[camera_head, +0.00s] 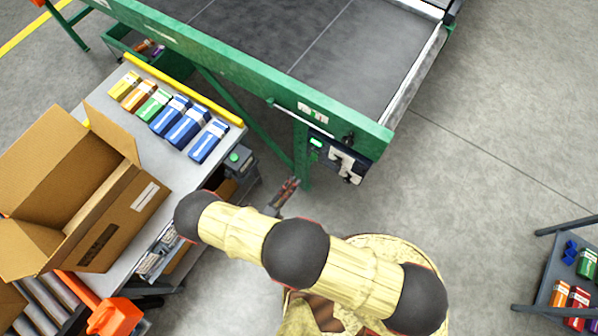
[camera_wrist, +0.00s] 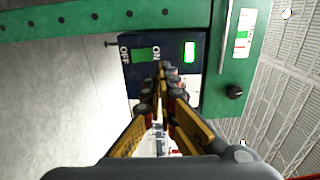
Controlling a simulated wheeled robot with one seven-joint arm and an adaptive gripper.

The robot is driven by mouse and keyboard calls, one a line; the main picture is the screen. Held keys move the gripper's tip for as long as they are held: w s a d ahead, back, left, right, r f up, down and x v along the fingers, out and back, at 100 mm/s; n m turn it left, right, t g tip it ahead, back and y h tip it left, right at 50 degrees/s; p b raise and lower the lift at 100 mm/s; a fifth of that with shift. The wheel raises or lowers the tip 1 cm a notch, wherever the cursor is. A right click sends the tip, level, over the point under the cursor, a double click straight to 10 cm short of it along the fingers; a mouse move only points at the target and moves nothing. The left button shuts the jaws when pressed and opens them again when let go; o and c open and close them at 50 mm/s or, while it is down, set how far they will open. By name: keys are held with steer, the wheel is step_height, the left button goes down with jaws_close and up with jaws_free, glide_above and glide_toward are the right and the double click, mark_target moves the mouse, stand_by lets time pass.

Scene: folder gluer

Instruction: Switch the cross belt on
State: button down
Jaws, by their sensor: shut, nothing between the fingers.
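The cross belt (camera_head: 330,50) is a dark flat belt in a green frame at the top of the head view. A dark switch box (camera_head: 330,150) hangs at the frame's near corner. In the wrist view the box (camera_wrist: 130,75) carries OFF and ON labels with a green patch (camera_wrist: 143,54) between them. A green lamp (camera_wrist: 190,51) beside ON is lit. My gripper (camera_wrist: 170,72) is shut and empty in front of the box, hiding its middle; contact cannot be told. In the head view my gripper (camera_head: 289,187) is left of and below the box.
A table (camera_head: 165,165) at left holds an open carton (camera_head: 95,195) and several small coloured boxes. A green button box (camera_head: 238,158) is at its edge. A black knob (camera_wrist: 235,92) sits on the green frame. A dark cart (camera_head: 550,285) stands at lower right.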

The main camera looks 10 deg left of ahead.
steer(key=shift+v, duration=1.1)
steer(key=shift+w+r, duration=0.1)
steer(key=shift+r, duration=0.1)
steer(key=w+d+r+m+g+h, duration=0.1)
steer(key=w+d+r+m+g, duration=0.3)
steer(key=r+m, duration=0.45)
steer(key=w+d+r+m+g+h, duration=0.1)
steer(key=d+r+m+g, duration=0.45)
steer(key=r+m, duration=0.35)
steer(key=w+d+r+m+g+h, duration=0.1)
steer(key=w+d+r+m+g, duration=0.25)
steer(key=r+m+g, duration=0.55)
steer(key=s+d+r+m+t+y, duration=0.2)
steer(key=s+d+r+m+y, duration=0.1)
steer(key=r+m, duration=0.4)
steer(key=s+d+r+m+t+y, duration=0.2)
steer(key=s+d+r+m, duration=0.3)
steer(key=r, duration=0.5)
steer(key=s+d+r+m+t+y, duration=0.3)
steer(key=d+r+m, duration=0.5)
steer(key=m, duration=0.3)
steer(key=shift+s+y, duration=0.8)
steer(key=shift+y, duration=0.3)
